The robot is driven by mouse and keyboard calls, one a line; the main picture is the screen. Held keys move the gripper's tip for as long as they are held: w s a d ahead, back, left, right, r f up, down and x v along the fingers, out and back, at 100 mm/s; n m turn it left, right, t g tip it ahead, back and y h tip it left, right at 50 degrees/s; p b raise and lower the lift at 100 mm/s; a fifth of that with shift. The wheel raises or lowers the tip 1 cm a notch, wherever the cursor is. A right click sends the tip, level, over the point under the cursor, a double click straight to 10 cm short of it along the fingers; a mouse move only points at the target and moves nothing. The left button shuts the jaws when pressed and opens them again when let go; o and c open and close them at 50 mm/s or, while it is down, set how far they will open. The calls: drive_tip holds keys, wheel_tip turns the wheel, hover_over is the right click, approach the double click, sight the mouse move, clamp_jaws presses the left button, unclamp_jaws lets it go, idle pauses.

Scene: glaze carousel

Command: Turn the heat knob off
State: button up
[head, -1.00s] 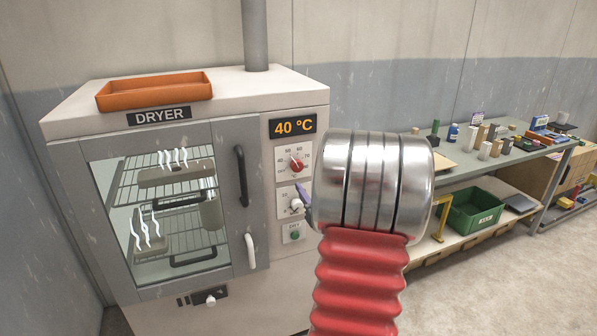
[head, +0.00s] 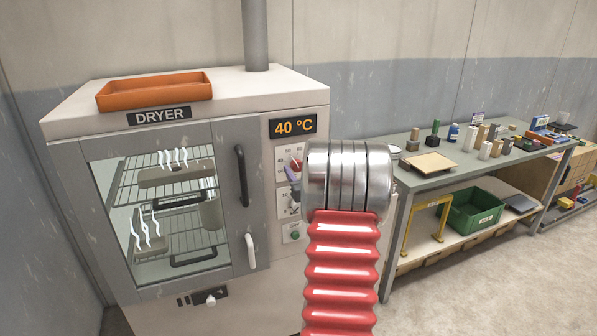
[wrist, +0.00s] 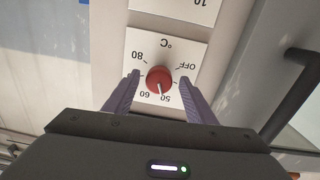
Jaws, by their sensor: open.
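The red heat knob (wrist: 159,79) sits on a white dial plate (wrist: 185,48), upside down in the wrist view, with °C, OFF and numbers such as 50, 60 and 80. Its pale pointer mark faces the 50–60 side, away from OFF. My gripper (wrist: 160,77) is open, with one purple finger on each side of the knob and a gap to each. I cannot tell how deep the fingers reach. In the head view the knob (head: 297,163) is partly hidden by my gripper. The dryer (head: 290,100) display reads 40 °C.
A second dial (head: 283,203) and a green button (head: 295,236) lie below the knob. The dark door handle (head: 240,175) is left of the panel. An orange tray (head: 155,92) sits on top. A workbench (head: 430,178) with small items stands right.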

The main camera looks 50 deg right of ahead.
drive_tip(key=shift+c, duration=0.6)
drive_tip(key=c, duration=0.9)
drive_tip(key=shift+a, duration=0.15)
